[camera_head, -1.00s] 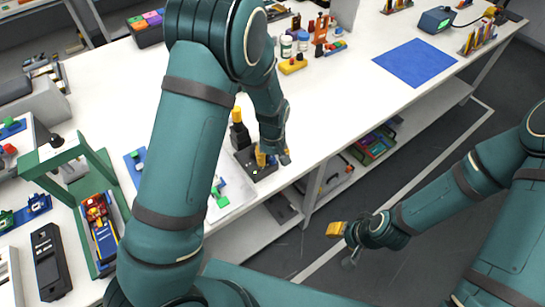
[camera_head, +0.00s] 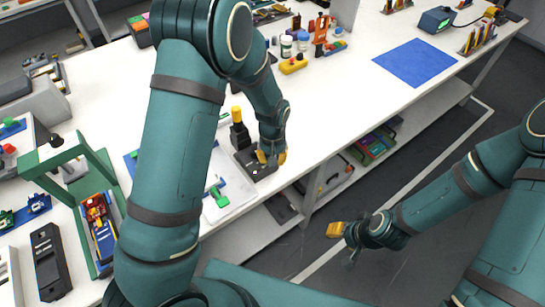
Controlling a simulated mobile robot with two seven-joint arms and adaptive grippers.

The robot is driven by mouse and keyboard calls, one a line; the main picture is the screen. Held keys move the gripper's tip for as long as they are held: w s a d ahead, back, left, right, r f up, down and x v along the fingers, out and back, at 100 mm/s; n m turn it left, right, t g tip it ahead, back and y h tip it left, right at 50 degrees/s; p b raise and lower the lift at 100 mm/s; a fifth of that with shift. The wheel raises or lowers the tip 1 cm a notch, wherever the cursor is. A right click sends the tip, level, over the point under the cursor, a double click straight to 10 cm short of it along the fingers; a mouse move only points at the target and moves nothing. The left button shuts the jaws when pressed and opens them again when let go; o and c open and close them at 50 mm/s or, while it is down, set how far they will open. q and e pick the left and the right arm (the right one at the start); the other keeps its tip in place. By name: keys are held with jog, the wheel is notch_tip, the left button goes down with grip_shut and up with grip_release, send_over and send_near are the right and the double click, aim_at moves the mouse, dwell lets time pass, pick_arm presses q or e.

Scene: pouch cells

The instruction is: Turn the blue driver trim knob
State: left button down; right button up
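My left gripper (camera_head: 272,158) is low over a dark box (camera_head: 245,165) near the table's front edge. Its two yellow fingertips show a little apart; whether something is between them is hidden. A black post with a yellow top (camera_head: 238,120) stands at the back of this box. No blue driver trim knob can be made out; the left hand covers part of the box. My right gripper (camera_head: 343,238) hangs over the floor in front of the table, away from everything; its finger opening is unclear.
A green frame (camera_head: 80,160) stands at the left. A blue mat (camera_head: 415,62) and a blue device (camera_head: 436,19) are at the right.

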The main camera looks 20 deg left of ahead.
pick_arm(q)
jog(key=m, duration=0.5)
jog(key=shift+m, duration=0.3)
dwell(0.4)
jog(key=c, duration=0.8)
grip_release()
jog(key=shift+d+r, duration=0.15)
jog(key=shift+r, duration=3.85)
jog(key=shift+s+f, duration=0.1)
jog(key=shift+s, duration=0.05)
